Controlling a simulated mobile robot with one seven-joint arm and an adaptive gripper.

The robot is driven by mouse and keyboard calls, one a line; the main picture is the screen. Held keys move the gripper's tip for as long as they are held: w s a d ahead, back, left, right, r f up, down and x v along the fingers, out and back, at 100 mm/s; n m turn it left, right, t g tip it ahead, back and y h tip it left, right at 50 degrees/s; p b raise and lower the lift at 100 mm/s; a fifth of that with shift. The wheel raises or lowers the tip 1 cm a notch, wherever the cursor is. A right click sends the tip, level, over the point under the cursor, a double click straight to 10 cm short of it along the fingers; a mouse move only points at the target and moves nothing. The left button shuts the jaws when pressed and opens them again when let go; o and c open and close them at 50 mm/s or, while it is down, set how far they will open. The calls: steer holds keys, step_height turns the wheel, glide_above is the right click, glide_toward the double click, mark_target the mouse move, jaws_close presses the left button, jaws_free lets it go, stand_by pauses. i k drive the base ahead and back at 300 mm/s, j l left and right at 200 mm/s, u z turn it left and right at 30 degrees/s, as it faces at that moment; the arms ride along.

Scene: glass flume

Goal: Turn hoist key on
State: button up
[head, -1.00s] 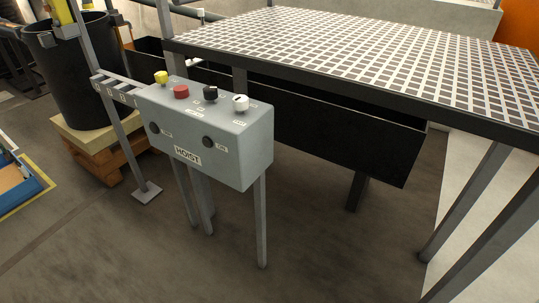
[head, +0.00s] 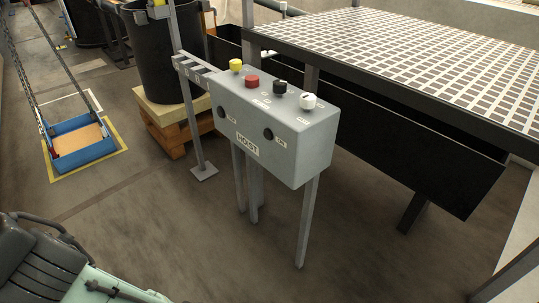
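The grey hoist control box (head: 305,150), with a HOIST label, stands on thin grey legs near the middle of the head view. On its top are a yellow knob (head: 236,65), a red button (head: 252,82), a black knob (head: 280,87) and a white knob (head: 308,101). Two dark round fittings are on the front face, one at the left (head: 222,112) and one at the right (head: 268,133). I cannot tell which of these is the key or how it is set. My gripper is not in view.
A grated table (head: 420,50) with a black trough (head: 400,140) below stands right and behind the box. A black bin (head: 165,70) on a wooden pallet stands behind left. A blue tray (head: 82,148) on chains is far left. Floor in front is clear.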

mark_target(235, 65)
steer(key=i+j+z, duration=0.2)
steer(key=i, duration=0.3)
steer(key=i+j+z, duration=0.15)
steer(key=i, duration=0.35)
